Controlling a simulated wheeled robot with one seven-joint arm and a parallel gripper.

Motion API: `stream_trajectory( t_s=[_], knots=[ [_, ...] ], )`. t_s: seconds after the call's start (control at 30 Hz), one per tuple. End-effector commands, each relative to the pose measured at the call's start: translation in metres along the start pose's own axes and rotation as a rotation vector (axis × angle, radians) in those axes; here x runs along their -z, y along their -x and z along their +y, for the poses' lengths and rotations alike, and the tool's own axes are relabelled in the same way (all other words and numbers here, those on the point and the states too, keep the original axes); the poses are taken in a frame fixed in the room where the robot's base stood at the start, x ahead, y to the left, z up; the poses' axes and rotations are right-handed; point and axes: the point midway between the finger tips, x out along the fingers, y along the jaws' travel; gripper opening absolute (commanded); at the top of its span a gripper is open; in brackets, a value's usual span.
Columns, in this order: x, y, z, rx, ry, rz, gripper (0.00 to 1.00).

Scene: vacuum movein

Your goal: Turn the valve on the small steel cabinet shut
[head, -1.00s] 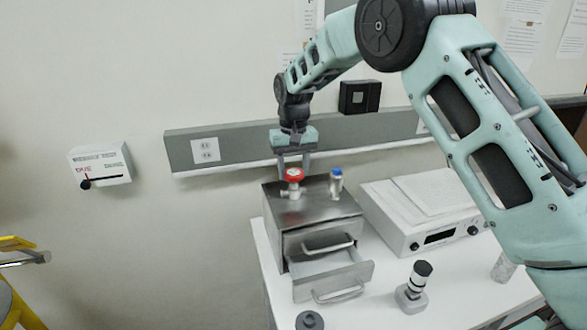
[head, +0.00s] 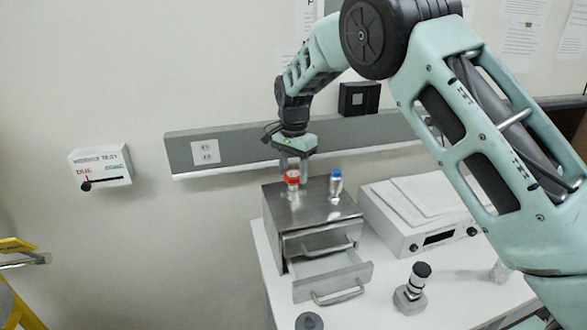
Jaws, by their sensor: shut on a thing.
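The small steel cabinet (head: 316,213) stands on the white table, with its lower drawer (head: 335,276) pulled open. A valve with a red knob (head: 292,178) sits on its top at the left. A second valve with a blue knob (head: 336,176) stands to its right. My gripper (head: 293,177) points down from above and is shut on the red knob, its fingers on either side. The fingers partly cover the knob. The drawer inside looks empty.
A white instrument box (head: 437,236) with papers on top stands right of the cabinet. A black-and-grey device (head: 411,287) and a dark round piece (head: 309,321) are in front. A wall box (head: 100,166) with a slider hangs at left.

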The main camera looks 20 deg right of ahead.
Motion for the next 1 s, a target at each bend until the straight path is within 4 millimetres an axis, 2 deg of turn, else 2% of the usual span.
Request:
stream_trajectory(
  t_s=[1.0],
  knots=[
    [0.0011,0.0032,0.0000,0.006,-0.938,0.003,0.26]
  ],
)
